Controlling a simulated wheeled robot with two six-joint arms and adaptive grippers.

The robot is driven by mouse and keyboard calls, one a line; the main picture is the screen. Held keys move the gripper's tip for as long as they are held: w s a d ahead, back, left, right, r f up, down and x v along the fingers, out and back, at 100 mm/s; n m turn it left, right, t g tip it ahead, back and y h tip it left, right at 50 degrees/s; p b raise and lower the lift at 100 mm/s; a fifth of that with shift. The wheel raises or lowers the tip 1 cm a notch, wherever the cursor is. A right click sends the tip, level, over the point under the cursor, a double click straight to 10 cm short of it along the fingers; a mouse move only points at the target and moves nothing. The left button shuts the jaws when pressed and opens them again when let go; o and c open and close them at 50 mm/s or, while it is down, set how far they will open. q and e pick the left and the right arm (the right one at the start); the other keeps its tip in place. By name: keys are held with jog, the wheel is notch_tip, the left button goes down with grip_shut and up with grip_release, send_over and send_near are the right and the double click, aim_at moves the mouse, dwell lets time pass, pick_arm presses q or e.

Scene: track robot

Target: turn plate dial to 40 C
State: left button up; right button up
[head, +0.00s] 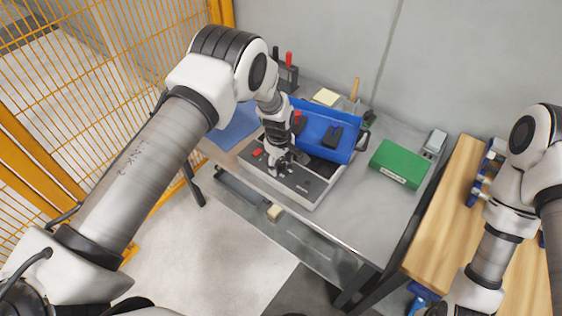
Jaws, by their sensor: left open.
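The plate (318,197) looks like a low light-grey box with a dark top panel, near the front edge of the grey table. A red part (257,153) shows at the panel's left side. My left gripper (278,170) is open and points down over the panel. The dial and its setting cannot be made out; the gripper covers that part of the panel. Whether the fingers touch anything is too small to tell. My right arm is at the right, with its gripper out of the picture.
A blue bin (345,152) with dark items stands just behind the plate. A green box (399,164) lies to the right, with bare table between. A dark holder (286,76) with a red-handled tool is at the back. A wooden bench (440,236) and an orange fence (90,70) flank the table.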

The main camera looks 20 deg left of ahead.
pick_arm(q)
jog(key=shift+w+d+f, duration=0.1)
jog(key=shift+w, duration=0.05)
grip_shut()
jog(key=shift+m, duration=0.3)
jog(key=shift+f+m+b, duration=0.15)
jog(key=shift+m+b, duration=0.6)
jog(key=shift+m, duration=0.15)
jog(key=m+b, duration=0.1)
jog(key=m, duration=0.2)
jog(key=shift+m+b, duration=0.3)
jog(key=shift+b, duration=0.05)
jog(key=m+b, duration=0.1)
jog(key=m, duration=0.3)
jog(key=shift+g, duration=0.3)
jog(key=shift+m+b, duration=0.6)
jog(key=shift+m, duration=1.2)
